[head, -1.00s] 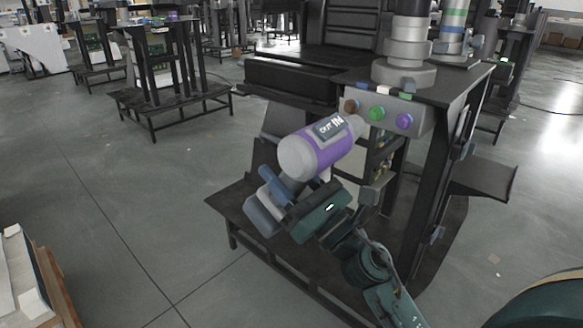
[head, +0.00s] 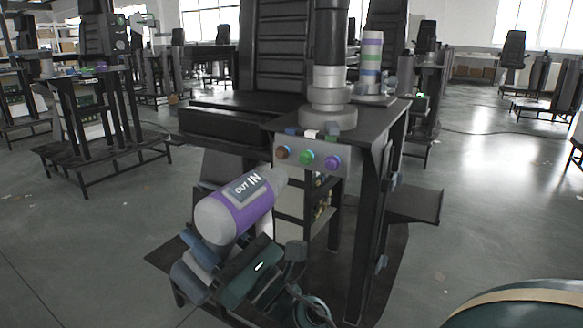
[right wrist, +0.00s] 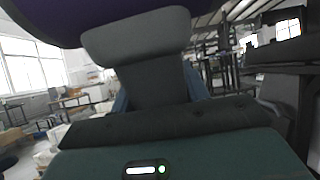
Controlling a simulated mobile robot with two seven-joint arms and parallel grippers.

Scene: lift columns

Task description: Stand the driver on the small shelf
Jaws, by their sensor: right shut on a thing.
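The driver (head: 240,204) is a purple and grey cylinder with a dark "OUT IN" label and a pale handle below. It is tilted, its narrow nose up and right toward the button panel; whether they touch I cannot tell. My right gripper (head: 225,262) is shut on it, in front of the workstation. In the right wrist view, the driver's dark purple body (right wrist: 100,18) fills the top edge above a grey finger. A small dark shelf (head: 415,206), probably the task's, sticks out low from the workstation's right side, bare on top. My left gripper is out of view.
The button panel (head: 316,168) has brown, green and purple knobs. A grey column (head: 329,85) and a striped cylinder (head: 371,60) stand on the top plate. A dark upright post (head: 375,230) stands between driver and shelf. Floor right of the shelf is clear.

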